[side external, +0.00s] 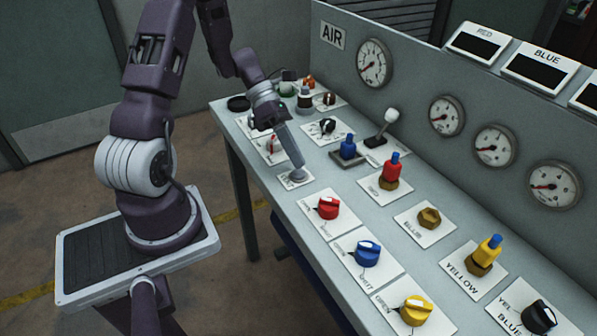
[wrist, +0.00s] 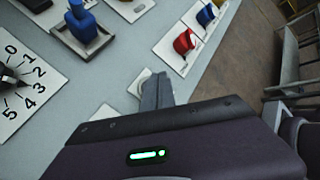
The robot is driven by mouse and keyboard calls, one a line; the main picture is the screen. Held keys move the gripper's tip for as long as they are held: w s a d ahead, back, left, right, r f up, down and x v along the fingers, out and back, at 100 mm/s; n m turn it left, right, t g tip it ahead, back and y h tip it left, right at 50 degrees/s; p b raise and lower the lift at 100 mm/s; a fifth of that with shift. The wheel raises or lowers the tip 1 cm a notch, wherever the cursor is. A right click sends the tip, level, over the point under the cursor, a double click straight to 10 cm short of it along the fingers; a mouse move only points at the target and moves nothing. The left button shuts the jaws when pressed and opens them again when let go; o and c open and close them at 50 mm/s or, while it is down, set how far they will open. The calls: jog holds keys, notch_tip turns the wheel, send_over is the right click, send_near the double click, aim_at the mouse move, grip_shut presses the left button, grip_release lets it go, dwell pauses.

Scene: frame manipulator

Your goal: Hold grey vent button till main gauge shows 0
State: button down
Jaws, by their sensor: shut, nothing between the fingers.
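My gripper (side external: 298,172) is shut and empty, pointing down at a small white plate (side external: 284,182) near the bench's front edge. The grey vent button (side external: 297,176) is on that plate, mostly covered by the fingertips; the fingers seem to touch it, but how far it is pressed cannot be told. In the wrist view the shut fingers (wrist: 157,90) reach over the plate (wrist: 135,85). The large gauge (side external: 374,63) beside the AIR sign, likely the main gauge, has its red needle pointing lower left; its numbers are too small to read.
Three smaller gauges (side external: 494,145) line the back panel. A red knob (side external: 328,208), blue knob (side external: 367,253) and yellow knob (side external: 416,310) stand right of the plate. A blue connector (side external: 348,147) and a white-tipped lever (side external: 391,116) stand behind it. A numbered dial (wrist: 12,78) is nearby.

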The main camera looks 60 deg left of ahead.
jog(key=shift+r, duration=2.5)
jog(key=s+d+r+m+t+y, duration=0.1)
jog(key=s+d+r+m+y, duration=0.3)
jog(key=m, duration=1)
jog(key=s+d+r+m+t+y, duration=0.2)
jog(key=s+d+r+m+y, duration=0.3)
jog(key=m, duration=1)
jog(key=s+d+r, duration=0.3)
jog(key=s+r, duration=0.2)
jog(key=s, duration=0.1)
jog(key=shift+r+t, duration=0.3)
jog(key=shift+r, duration=0.1)
